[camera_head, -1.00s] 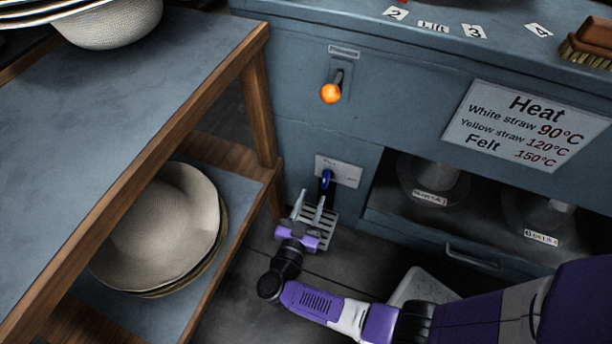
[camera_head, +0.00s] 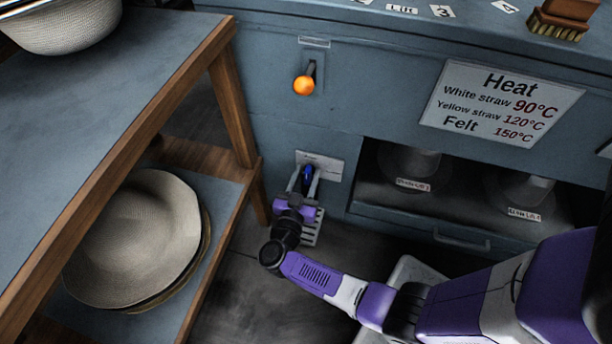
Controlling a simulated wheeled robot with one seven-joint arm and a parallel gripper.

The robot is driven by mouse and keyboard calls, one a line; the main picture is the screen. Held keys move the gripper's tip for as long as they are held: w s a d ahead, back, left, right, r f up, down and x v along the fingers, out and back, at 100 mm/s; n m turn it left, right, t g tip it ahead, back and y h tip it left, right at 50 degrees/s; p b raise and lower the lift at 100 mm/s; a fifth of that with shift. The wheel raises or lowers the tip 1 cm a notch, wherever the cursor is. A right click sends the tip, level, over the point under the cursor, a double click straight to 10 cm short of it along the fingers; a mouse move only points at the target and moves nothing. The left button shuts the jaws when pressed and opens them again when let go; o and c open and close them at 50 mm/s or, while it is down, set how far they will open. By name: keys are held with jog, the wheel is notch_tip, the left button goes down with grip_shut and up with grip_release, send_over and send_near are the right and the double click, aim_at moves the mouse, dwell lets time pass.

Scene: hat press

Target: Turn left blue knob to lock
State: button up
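The blue knob (camera_head: 307,179) sits on a pale plate (camera_head: 327,164) low on the front of the blue-grey cabinet. My gripper (camera_head: 302,184) is right at it, with one finger on each side of the knob. The fingers stand apart; a gap to the knob is too small to make out. The lower part of the knob is partly hidden by the gripper. The lettering on the plate is too small to read.
An orange-tipped lever (camera_head: 304,85) is above on the cabinet front. A wooden shelf unit (camera_head: 232,105) with hats (camera_head: 135,240) stands close on the left. An open cabinet bay (camera_head: 455,185) is on the right. Bare floor (camera_head: 240,290) lies below my gripper.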

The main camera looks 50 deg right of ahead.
grip_shut()
jog(key=shift+s+m, duration=0.1)
jog(key=shift+m, duration=0.2)
jog(key=m, duration=0.3)
jog(key=shift+s+d+f+m, duration=0.1)
jog(key=shift+s+m, duration=0.2)
jog(key=shift+s, duration=0.1)
jog(key=m, duration=0.3)
jog(key=m+b, duration=0.1)
jog(key=shift+s+d+f+m, duration=0.2)
jog(key=shift+s+f+m, duration=0.1)
jog(key=shift+s+f, duration=0.1)
jog(key=shift+s+d+f+m+b, duration=0.25)
jog(key=shift+m+b, duration=0.45)
jog(key=shift+m, duration=0.8)
jog(key=shift+a+f+m+b, duration=0.25)
jog(key=shift+m+b, duration=0.45)
jog(key=shift+m, duration=0.8)
jog(key=shift+s+d+f+m+b, duration=0.15)
jog(key=shift+f+m+b, duration=0.4)
jog(key=shift+m, duration=0.95)
jog(key=shift+r, duration=0.2)
